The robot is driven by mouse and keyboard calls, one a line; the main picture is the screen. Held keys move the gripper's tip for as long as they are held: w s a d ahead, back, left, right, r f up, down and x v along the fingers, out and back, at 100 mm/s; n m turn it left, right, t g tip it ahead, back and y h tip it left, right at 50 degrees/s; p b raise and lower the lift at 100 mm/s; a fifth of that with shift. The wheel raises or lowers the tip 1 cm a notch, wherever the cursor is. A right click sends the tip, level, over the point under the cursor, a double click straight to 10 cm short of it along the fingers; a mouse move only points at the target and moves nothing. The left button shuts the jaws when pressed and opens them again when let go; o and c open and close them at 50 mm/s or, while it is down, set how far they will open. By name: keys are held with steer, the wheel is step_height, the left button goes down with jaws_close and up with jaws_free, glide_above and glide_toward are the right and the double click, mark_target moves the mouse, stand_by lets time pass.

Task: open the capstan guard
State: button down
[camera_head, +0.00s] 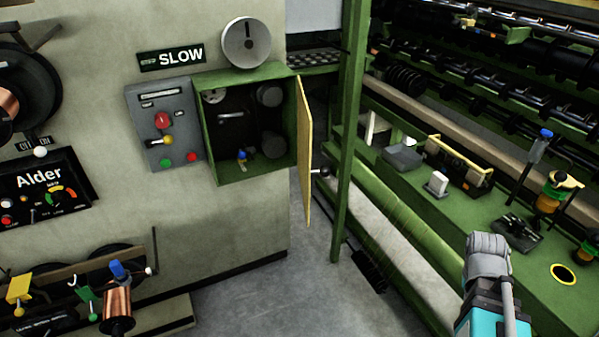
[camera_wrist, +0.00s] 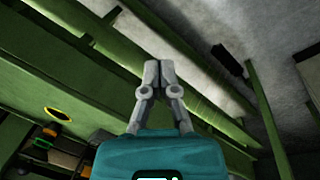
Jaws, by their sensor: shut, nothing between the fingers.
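The capstan guard appears to be the thin yellow-edged door (camera_head: 304,150) on the green wall box (camera_head: 204,135). It stands swung out from the box's right side, nearly edge-on to the head camera. A small knob (camera_head: 325,172) shows just right of it. The box's front is uncovered, and dark round rollers (camera_head: 270,96) show inside. My gripper (camera_wrist: 158,72) is shut and empty in the wrist view, its fingertips together over green machine rails. In the head view a grey and teal part of my arm (camera_head: 488,257) is at lower right, well apart from the door.
A green post (camera_head: 348,130) stands close right of the door. The green machine bed (camera_head: 460,205) carries clamps, a yellow-handled tray and a yellow-rimmed hole (camera_head: 563,273). A control panel (camera_head: 166,125) is left of the box. Grey floor (camera_head: 290,300) is clear below.

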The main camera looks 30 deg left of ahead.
steer(key=w+a+r+n+t+h+p, duration=0.15)
steer(key=a+r+n+t, duration=0.3)
steer(key=a, duration=0.95)
steer(key=w+a+r+n+t+h+b, duration=0.1)
steer(key=a+r+n+t+h, duration=0.3)
steer(key=a, duration=1)
steer(key=s+a+r+n+t+y, duration=0.1)
steer(key=s+a+r+n+t, duration=0.1)
steer(key=s+a, duration=0.3)
steer(key=s+a+r+n+t+y, duration=0.2)
steer(key=s+a+r, duration=0.3)
steer(key=a, duration=0.7)
steer(key=s+a+r+n+t+y+p, duration=0.1)
steer(key=s+a+r+t, duration=0.3)
steer(key=a, duration=0.5)
steer(key=shift+s+r+n+t+y, duration=0.3)
steer(key=shift+s+n+y, duration=0.4)
steer(key=shift+s, duration=0.45)
glide_toward(307, 167)
steer(key=w+a, duration=0.3)
steer(key=w, duration=0.2)
steer(key=shift+w+d+f, duration=0.1)
steer(key=shift+w+d, duration=0.15)
steer(key=shift+d, duration=0.35)
steer(key=shift+w+d+f, duration=0.1)
steer(key=shift+w+d, duration=0.15)
steer(key=shift+d, duration=0.4)
steer(key=shift+w+d, duration=0.5)
steer(key=shift+d, duration=0.1)
